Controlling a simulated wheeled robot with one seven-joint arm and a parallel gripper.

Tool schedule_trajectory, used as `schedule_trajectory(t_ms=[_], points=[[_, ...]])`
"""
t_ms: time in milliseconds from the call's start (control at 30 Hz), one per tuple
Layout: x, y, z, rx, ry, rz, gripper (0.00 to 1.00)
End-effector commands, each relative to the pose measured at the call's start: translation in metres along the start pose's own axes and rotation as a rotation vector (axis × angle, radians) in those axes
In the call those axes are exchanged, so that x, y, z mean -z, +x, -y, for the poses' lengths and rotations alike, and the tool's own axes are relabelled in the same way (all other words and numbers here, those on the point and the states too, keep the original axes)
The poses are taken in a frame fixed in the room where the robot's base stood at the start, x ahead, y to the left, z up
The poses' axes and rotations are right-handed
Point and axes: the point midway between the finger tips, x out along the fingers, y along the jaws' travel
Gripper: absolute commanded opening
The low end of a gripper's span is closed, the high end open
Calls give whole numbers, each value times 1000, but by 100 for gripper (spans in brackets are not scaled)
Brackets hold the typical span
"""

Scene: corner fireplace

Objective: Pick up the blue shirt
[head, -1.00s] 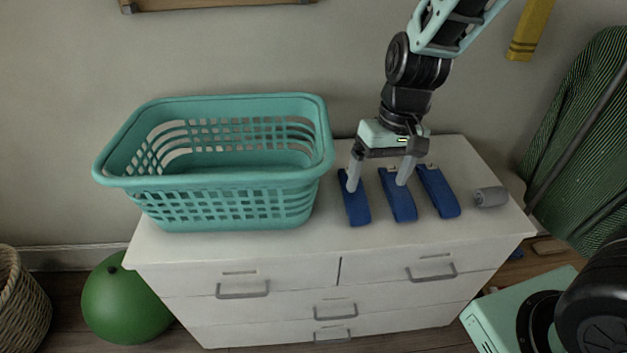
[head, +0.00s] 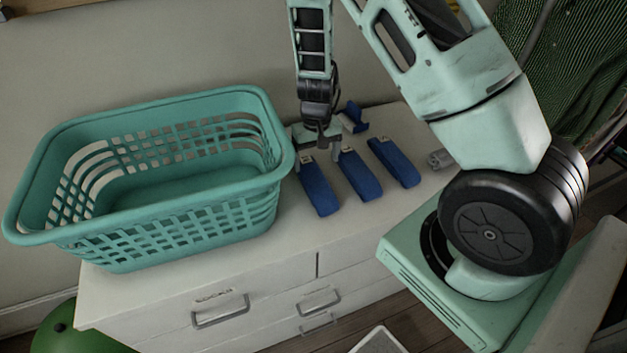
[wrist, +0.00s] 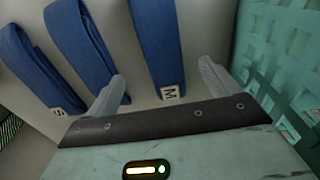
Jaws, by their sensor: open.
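Three folded blue shirts lie side by side on the white dresser: the left one (head: 319,192), the middle one (head: 360,177) and the right one (head: 395,162). My gripper (head: 316,154) is open and empty at the far end of the left shirt, next to the basket. In the wrist view my gripper (wrist: 164,82) has one finger on each side of a blue shirt (wrist: 157,45) with an "M" tag. Another blue shirt (wrist: 80,40) lies outside the fingers, and the farthest one (wrist: 32,65) has an "S" tag. Contact with the shirt cannot be told.
A teal laundry basket (head: 165,215) stands close left of the shirts and shows in the wrist view (wrist: 285,60). Another blue item (head: 352,119) lies behind the shirts. A grey roll (head: 440,159) is at right. The dresser (head: 240,285) has free room in front.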

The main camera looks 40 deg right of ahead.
Motion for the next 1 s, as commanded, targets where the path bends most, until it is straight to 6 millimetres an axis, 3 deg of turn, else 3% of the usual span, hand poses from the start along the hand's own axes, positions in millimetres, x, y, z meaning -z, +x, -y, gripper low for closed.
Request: schedule_trajectory(t_ms=[100,367,700,967,1000], points=[[0,17,0,0,1,1,87],[0,34,1,-1,0,1,87],[2,75,4,1,0,2,87],[3,79,4,0,0,-1,87],[3,79,4,0,0,-1,82]])
